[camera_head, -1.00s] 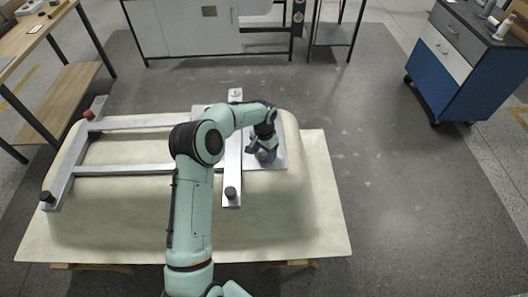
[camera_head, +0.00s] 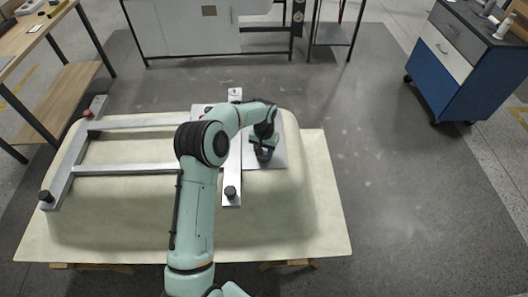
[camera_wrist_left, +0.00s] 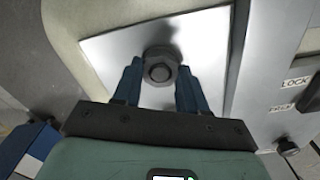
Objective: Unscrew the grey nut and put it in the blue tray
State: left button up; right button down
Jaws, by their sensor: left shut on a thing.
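The grey nut (camera_wrist_left: 160,53) shows in the left wrist view, round a darker stud end, over a bright metal plate (camera_wrist_left: 103,50). My left gripper (camera_head: 263,154) reaches down over this plate (camera_head: 278,155) on the pale tub shell. In the wrist view its two blue fingers (camera_wrist_left: 158,82) stand on either side of the nut and are shut on it. I cannot tell whether the nut is still on its thread. In the head view the gripper hides the nut. I cannot make out the blue tray in either view. My right gripper is not in view.
A metal crossbar (camera_head: 232,172) with a black knob (camera_head: 231,192) stands close left of the gripper. A metal frame (camera_head: 125,169) lies over the shell's left part. A blue cabinet (camera_head: 440,85) stands far right, a workbench (camera_head: 35,35) far left. The floor right of the shell is clear.

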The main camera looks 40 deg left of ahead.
pick_arm(q)
jog(key=n, duration=0.3)
jog(key=shift+n, duration=0.3)
jog(key=n, duration=0.5)
jog(key=o, duration=1.1)
jog(key=shift+c, duration=0.6)
